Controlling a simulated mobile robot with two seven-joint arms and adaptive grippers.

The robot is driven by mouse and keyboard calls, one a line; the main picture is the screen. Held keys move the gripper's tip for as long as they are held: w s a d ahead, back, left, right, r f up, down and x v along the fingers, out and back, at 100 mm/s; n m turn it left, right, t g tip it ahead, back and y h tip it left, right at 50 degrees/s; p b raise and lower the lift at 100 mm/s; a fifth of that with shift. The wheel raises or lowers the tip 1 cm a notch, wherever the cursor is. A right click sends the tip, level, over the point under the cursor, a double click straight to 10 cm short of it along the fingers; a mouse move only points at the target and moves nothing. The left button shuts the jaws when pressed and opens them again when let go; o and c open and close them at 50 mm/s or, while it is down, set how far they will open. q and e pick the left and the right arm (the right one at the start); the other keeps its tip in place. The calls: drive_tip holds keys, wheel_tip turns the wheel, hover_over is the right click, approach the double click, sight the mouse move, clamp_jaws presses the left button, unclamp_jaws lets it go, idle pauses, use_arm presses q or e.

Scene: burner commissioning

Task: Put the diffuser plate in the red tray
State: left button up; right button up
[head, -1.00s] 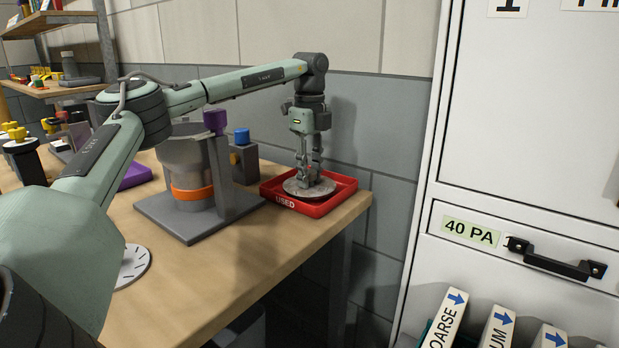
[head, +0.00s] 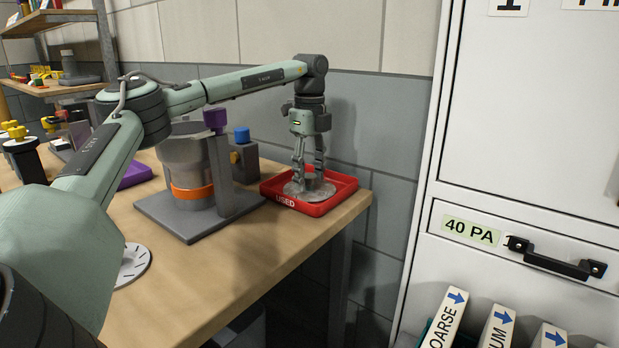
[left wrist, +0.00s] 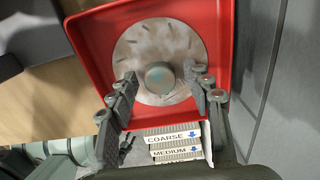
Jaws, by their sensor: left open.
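The diffuser plate, a grey slotted disc (head: 300,191) with a round central knob, lies in the red tray (head: 318,208) marked "USED" at the bench's right end. In the left wrist view the disc (left wrist: 140,42) lies flat within the walls of the red tray (left wrist: 222,45). My left gripper (head: 308,184) points down over the disc. Its fingers (left wrist: 165,88) stand apart on either side of the knob, with gaps between. A second slotted disc (head: 135,262), paler, lies on the bench, partly hidden by my left arm. My right gripper is not in view.
A grey stand with a canister and an orange band (head: 193,194) stands left of the tray. A block with a blue cap (head: 242,150) is behind it. A white cabinet (head: 540,130) is to the right. The bench front is clear.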

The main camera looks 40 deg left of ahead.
sight(310, 175)
use_arm(q)
wheel_tip(310, 175, up, 11)
drive_tip(key=shift+r, duration=0.2)
